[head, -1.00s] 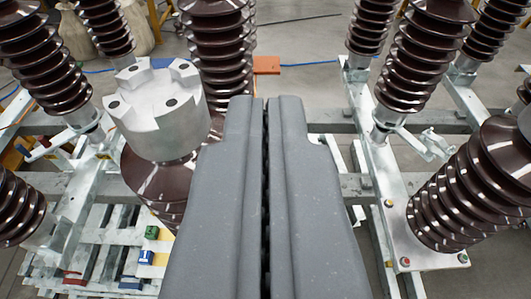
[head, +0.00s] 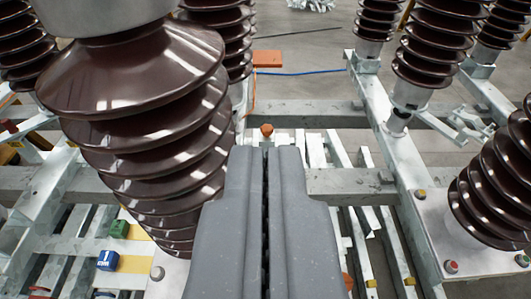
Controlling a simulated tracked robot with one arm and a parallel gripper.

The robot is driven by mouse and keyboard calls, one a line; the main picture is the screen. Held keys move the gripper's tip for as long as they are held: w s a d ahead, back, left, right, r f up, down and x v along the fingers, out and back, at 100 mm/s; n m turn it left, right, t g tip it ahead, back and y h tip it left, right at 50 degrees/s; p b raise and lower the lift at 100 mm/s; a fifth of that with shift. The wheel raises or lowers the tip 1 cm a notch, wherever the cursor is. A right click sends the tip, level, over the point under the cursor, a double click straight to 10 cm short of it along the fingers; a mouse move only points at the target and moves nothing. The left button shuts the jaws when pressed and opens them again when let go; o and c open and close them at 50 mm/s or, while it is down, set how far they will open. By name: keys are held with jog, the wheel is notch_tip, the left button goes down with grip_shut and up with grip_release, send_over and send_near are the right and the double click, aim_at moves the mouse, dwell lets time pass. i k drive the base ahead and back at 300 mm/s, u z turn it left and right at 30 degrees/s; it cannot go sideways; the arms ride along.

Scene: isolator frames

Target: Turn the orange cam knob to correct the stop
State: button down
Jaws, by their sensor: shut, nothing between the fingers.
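My gripper (head: 265,152) is shut and empty, pointing away from me over the galvanized frame. A small round orange piece (head: 266,130) shows just beyond the fingertips in the head view. It looks like a knob, but I cannot tell for sure that it is the cam knob. The fingertips appear just below it in the picture, and I see no clear contact. Another small orange piece (head: 348,282) shows low, right of my gripper, partly hidden. The stop cannot be made out.
A large brown ribbed insulator (head: 150,120) stands close on the left of my gripper. More insulators (head: 495,190) stand on the right-hand frame. Green (head: 119,229) and blue (head: 108,260) blocks sit low left. An orange box (head: 267,58) lies on the floor behind.

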aim_at(267, 131)
jog(key=k, duration=1.25)
jog(key=z, duration=0.6)
jog(key=i, duration=1.95)
jog(key=u, duration=0.6)
